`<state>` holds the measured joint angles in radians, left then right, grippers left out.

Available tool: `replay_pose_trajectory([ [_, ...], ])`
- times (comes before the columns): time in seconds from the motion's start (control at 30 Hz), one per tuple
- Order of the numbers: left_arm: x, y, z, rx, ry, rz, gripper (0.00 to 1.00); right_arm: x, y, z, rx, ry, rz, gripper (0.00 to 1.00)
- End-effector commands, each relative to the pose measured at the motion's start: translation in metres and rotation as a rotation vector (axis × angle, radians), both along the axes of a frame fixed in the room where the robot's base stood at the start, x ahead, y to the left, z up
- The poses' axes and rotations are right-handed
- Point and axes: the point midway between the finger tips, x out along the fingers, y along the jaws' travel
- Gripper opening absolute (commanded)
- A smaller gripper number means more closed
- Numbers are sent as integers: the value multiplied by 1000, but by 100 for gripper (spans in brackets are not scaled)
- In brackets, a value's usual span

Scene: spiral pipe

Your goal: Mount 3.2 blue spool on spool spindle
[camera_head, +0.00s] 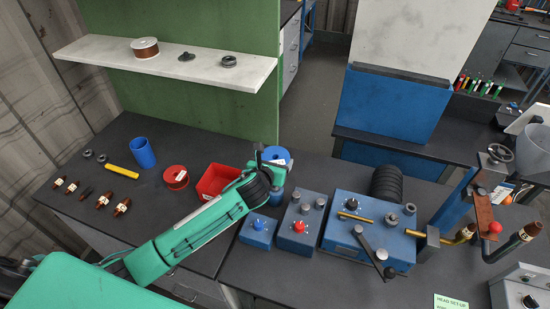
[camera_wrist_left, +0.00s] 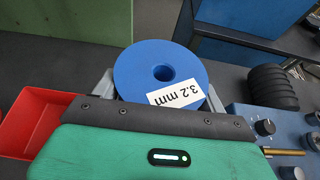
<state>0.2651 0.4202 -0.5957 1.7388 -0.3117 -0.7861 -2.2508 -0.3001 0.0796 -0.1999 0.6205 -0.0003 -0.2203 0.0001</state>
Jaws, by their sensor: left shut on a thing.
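The blue spool (camera_head: 277,154) is at the end of my left arm, beyond the red bin. In the left wrist view it shows from above as a blue disc (camera_wrist_left: 140,72) with a dark centre hole and a white "3.2 mm" label. My left gripper (camera_head: 268,164) is shut on it, with a grey finger on each side in the left wrist view (camera_wrist_left: 160,92). The spool's underside is hidden, and I cannot tell its height above the bench. I cannot pick out the spool spindle with certainty. My right gripper is not in view.
A red bin (camera_head: 215,181), a red spool (camera_head: 176,178) and a blue cup (camera_head: 142,152) stand left of my arm. Blue control boxes (camera_head: 298,222) and a blue machine (camera_head: 368,243) with a crank stand right. A white shelf (camera_head: 110,51) is at the back left.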

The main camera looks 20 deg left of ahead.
Motion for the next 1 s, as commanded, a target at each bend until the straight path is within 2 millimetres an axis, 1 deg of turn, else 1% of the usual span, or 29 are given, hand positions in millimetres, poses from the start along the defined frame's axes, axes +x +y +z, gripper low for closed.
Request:
replay_pose_trajectory([
  [0.03,1,0,-5,0,-4,-1,25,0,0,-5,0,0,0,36],
  [0.2,1,-1,-19,-1,-5,-2,25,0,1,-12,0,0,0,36],
  [0.4,1,0,-31,0,-4,-1,25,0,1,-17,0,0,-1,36],
  [0.6,1,0,-35,-1,-5,-2,25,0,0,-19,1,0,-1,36],
  [1.0,1,0,-35,-1,-5,-2,25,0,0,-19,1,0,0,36],
])
